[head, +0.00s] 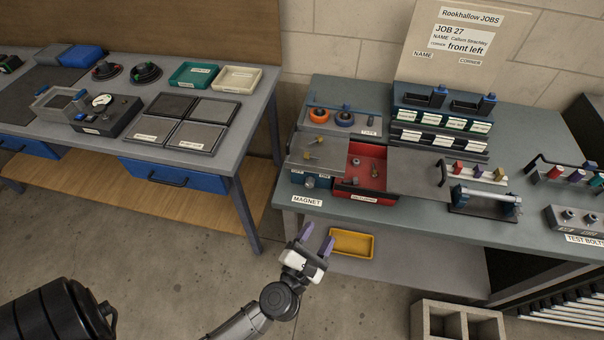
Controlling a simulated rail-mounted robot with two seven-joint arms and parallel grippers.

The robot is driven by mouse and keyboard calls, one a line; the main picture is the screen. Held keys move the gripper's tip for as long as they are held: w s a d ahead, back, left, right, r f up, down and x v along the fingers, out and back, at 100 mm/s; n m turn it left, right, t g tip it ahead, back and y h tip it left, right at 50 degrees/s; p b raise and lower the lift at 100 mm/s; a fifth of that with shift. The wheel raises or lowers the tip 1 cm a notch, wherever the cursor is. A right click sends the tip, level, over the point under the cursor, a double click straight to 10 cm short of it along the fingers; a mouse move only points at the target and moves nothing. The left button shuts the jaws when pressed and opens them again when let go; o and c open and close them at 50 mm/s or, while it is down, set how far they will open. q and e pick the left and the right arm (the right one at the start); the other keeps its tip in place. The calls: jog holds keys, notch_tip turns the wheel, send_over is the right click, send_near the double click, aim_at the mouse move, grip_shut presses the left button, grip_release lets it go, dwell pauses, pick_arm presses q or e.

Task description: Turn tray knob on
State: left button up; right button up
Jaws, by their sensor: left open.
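A teal box (292,176) stands at the front left of the right bench, with a small grey knob (310,182) on its front face. Which way the knob points is too small to tell. A grey tray plate (330,164) with small brass pieces lies on top of the box. A MAGNET label (307,200) is on the bench edge below the knob. My left gripper (317,239) is open and empty, its purple fingers pointing up toward the bench edge. It is in front of and below the knob, apart from it. My right gripper is not in view.
A red open drawer (362,176) with small parts adjoins the teal box on the right. A yellow tray (351,243) sits on the lower shelf behind the gripper. A second bench (228,150) stands left, with floor between.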

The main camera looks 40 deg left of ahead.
pick_arm(q)
jog(key=s+a+f+n+g+y, duration=0.25)
jog(key=a+n+g+y, duration=0.2)
jog(key=n, duration=0.35)
send_near(309, 186)
jog(key=shift+t, duration=0.45)
jog(key=x, duration=0.7)
jog(key=shift+w+a+f, duration=0.2)
jog(key=shift+w+a, duration=0.05)
jog(key=shift+a, duration=0.05)
jog(key=shift+w+a, duration=0.15)
jog(key=shift+w, duration=0.1)
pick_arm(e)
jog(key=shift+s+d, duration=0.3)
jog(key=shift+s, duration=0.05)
pick_arm(q)
jog(key=shift+c, duration=0.4)
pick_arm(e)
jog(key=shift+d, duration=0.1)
